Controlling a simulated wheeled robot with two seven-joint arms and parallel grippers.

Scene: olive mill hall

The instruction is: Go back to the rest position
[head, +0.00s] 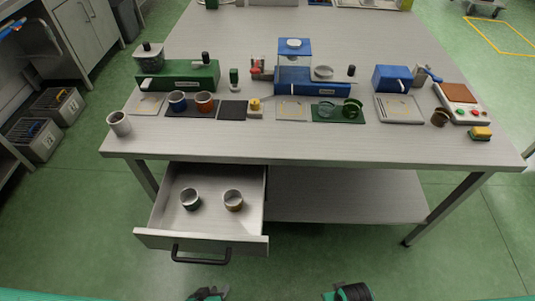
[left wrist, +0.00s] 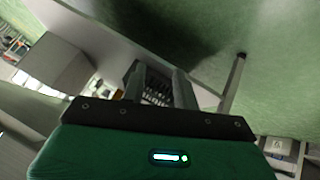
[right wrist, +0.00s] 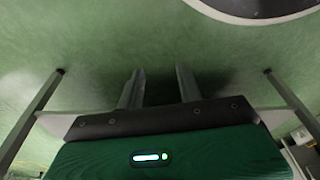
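My left gripper (head: 208,294) shows at the bottom edge of the head view, in front of and below the open drawer. In the left wrist view its two fingers (left wrist: 158,72) stand apart; a dark ribbed thing shows between them, and I cannot tell what it is. My right gripper (head: 348,292) is partly cut off at the bottom of the head view, right of the left one. In the right wrist view its fingers (right wrist: 160,76) are apart with only green floor between them. Both grippers are clear of the workbench (head: 300,148).
The drawer (head: 170,238) is pulled out and holds two cups, one dark-banded (head: 190,200) and one brown-banded (head: 233,201). A pale cup (head: 119,124) stands at the bench's left front corner. Green (head: 185,77) and blue (head: 312,88) devices stand on top. Floor around is open.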

